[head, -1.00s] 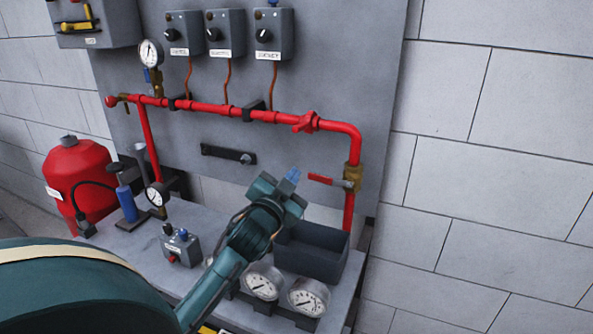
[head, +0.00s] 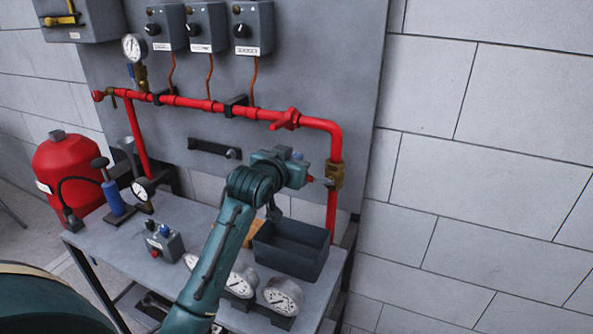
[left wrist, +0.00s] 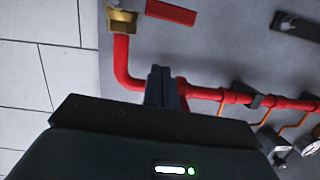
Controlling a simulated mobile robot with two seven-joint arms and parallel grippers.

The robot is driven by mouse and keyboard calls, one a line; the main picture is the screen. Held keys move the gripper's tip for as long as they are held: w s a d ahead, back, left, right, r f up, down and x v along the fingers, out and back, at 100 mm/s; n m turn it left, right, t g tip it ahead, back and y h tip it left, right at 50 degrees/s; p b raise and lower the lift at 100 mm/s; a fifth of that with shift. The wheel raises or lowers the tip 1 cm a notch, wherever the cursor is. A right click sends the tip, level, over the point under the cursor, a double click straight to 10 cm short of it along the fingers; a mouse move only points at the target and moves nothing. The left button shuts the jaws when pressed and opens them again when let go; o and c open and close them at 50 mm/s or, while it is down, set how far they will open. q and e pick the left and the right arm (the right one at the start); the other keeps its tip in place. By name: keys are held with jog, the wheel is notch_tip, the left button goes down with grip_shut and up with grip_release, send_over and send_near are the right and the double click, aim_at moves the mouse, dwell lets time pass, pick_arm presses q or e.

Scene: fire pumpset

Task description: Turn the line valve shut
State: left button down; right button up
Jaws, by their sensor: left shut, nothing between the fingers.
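A brass valve body (head: 336,175) sits on the red vertical pipe at the right of the panel. Its red lever (left wrist: 171,12) lies crosswise to that pipe in the left wrist view, where the brass body (left wrist: 122,20) is cut by the top edge. In the head view my left gripper (head: 297,170) covers most of the lever. In the left wrist view its fingers (left wrist: 163,85) are together and empty, in front of the horizontal pipe and apart from the lever. A red winged handle (head: 286,119) is on the horizontal pipe. My right gripper is not in view.
A dark open bin (head: 290,255) stands on the bench below my left gripper, with round gauges (head: 281,295) in front. A dark bar (head: 213,148) is fixed to the panel. A red tank (head: 70,175) stands at left. The wall at right is clear.

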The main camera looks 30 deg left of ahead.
pick_arm(q)
jog(key=f, duration=0.1)
jog(key=w+f, duration=0.1)
jog(key=f, duration=0.1)
jog(key=w+f, duration=0.1)
jog(key=shift+w+a+f, duration=0.25)
jog(key=shift+f, duration=0.1)
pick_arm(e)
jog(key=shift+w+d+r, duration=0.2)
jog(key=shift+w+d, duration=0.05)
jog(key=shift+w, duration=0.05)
